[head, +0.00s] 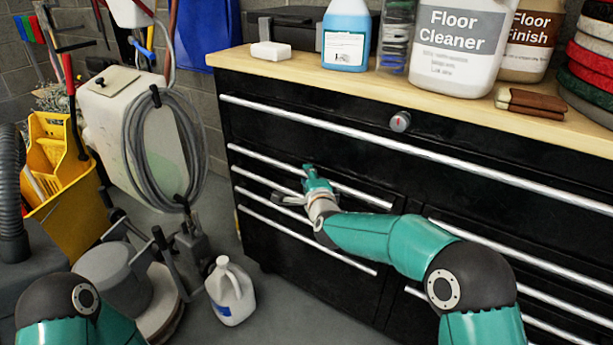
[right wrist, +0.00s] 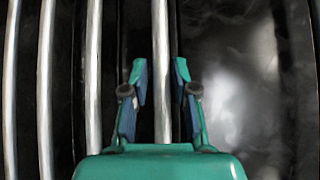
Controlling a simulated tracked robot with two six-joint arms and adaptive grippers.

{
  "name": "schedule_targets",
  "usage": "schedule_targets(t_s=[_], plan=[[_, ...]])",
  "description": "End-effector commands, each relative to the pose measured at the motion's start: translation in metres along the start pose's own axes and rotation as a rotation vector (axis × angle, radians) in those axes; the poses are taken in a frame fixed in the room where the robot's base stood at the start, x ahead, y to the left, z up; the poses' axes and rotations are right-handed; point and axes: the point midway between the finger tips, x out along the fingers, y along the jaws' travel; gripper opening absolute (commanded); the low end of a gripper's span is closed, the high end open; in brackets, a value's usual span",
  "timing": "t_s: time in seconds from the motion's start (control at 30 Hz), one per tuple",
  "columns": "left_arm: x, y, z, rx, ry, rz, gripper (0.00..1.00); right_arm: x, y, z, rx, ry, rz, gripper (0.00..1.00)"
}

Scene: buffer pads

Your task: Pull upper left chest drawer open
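The black chest (head: 300,130) has a left column of drawers with long silver bar handles. The upper left drawer's handle (head: 360,193) is the top bar of that column, and the drawer looks closed. My right gripper (head: 311,172) is at this handle, near its middle. In the right wrist view, the two fingers of my right gripper (right wrist: 160,70) stand apart on either side of the handle bar (right wrist: 161,30), with a gap showing on both sides. Whether the fingertips reach past the bar is unclear. My left gripper is out of view; only part of that arm shows at lower left.
Lower handles (right wrist: 93,60) run close beside the gripped-over bar. A wide top drawer handle (head: 400,148) lies above. A white jug (head: 230,293) and a floor machine (head: 120,280) stand on the floor left of the chest. Bottles (head: 455,50) stand on the wooden top (head: 350,85).

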Motion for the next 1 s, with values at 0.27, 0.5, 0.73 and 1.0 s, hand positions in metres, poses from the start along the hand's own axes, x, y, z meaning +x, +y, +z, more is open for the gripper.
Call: schedule_targets(t_s=[0.27, 0.5, 0.73, 1.0], plan=[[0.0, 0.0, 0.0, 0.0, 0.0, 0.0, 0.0, 0.0117, -0.0001, -0.0006, 0.001, 0.001, 0.0, 0.28], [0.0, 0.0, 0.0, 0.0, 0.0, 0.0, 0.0, 0.0116, -0.0001, -0.0008, 0.001, 0.001, 0.0, 0.26], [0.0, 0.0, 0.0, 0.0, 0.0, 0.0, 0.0, 0.0114, 0.0004, -0.001, 0.001, 0.001, 0.001, 0.0], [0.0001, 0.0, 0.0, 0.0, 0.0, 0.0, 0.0, 0.0116, 0.0015, 0.0018, 0.001, 0.0, 0.003, 0.0]])
